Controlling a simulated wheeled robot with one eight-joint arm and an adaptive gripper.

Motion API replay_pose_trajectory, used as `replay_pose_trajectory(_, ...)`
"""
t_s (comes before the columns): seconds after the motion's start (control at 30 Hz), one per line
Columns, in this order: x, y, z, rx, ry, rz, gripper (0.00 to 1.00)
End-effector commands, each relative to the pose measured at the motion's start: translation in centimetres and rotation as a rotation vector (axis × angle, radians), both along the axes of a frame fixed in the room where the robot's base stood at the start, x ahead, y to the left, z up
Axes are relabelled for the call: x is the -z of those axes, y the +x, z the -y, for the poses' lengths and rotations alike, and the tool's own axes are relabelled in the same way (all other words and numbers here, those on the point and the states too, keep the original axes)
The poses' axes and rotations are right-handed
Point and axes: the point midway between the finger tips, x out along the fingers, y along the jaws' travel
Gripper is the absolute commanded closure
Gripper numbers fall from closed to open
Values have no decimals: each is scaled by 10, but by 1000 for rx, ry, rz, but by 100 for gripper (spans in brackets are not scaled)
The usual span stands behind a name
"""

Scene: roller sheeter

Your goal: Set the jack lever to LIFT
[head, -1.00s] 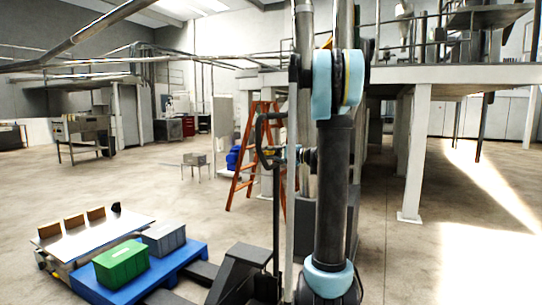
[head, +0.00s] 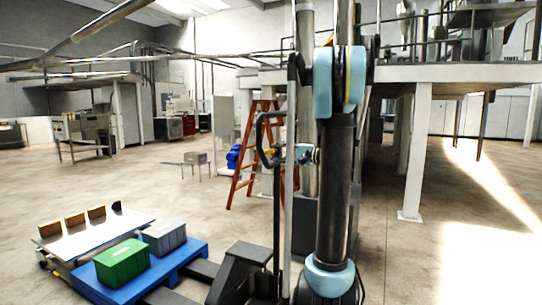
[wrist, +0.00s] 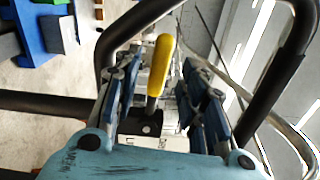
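The jack lever (wrist: 160,65) is a yellow-tipped handle standing inside the jack's black loop handle (wrist: 103,50). My gripper (wrist: 163,84) is open, with one blue finger on each side of the lever. I see a gap at each side, and I cannot tell whether either finger touches it. The lever shows there only as a small yellow spot. A pale label plate lies at the lever's base, but its words are unreadable.
The jack's dark body (head: 238,272) stands low at the front, by a blue pallet (head: 195,262) with a green bin (head: 121,263) and a grey bin (head: 164,237). An orange ladder (head: 243,160) stands behind. The floor on the right is clear.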

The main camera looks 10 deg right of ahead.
Motion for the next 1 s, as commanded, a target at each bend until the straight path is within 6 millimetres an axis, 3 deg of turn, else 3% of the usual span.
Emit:
replay_pose_trajectory(0.2, 1, -19, 33, 2, 0, 0, 62)
replay_pose_trajectory(0.4, 1, -31, 53, 2, 0, -1, 62)
replay_pose_trajectory(0.87, 1, -36, 61, 1, 0, -1, 62)
replay_pose_trajectory(1.0, -1, -34, 61, -1, -21, 11, 91)
